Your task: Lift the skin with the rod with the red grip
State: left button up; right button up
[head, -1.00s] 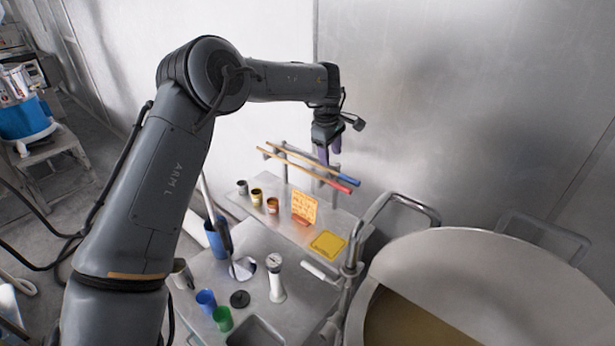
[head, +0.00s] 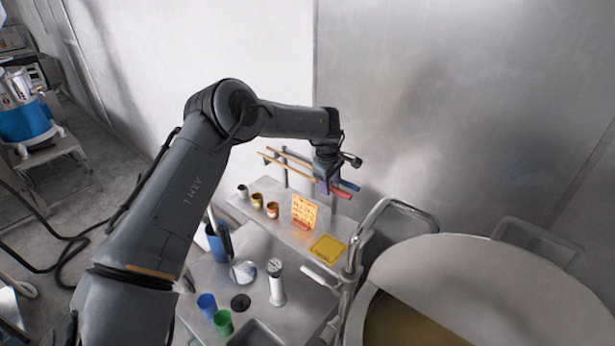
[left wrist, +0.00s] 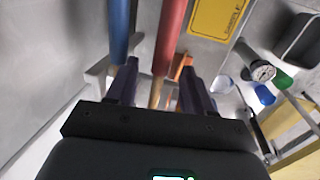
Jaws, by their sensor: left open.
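The rod with the red grip (head: 342,194) lies on a rack above the back of the steel table, beside a rod with a blue grip (head: 349,185). My left gripper (head: 323,186) is over the rods, pointing down, jaws open. In the left wrist view, the red grip (left wrist: 170,38) runs between the two fingers (left wrist: 158,82), while the blue grip (left wrist: 119,32) passes by the left finger. I cannot tell whether the fingers touch the rod. The large round vat holds a tan surface (head: 405,325) at lower right; a separate skin cannot be made out. My right gripper is out of view.
The steel table holds small cups (head: 257,201), an orange patterned card (head: 304,212), a yellow sign (head: 327,249), a white dial-topped tool (head: 276,283), and blue and green cups (head: 223,322). A bent metal pipe (head: 385,205) and the vat's lid (head: 470,270) stand to the right.

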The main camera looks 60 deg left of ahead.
pick_arm(q)
jog(key=shift+f, duration=0.1)
grip_shut()
dwell(0.5)
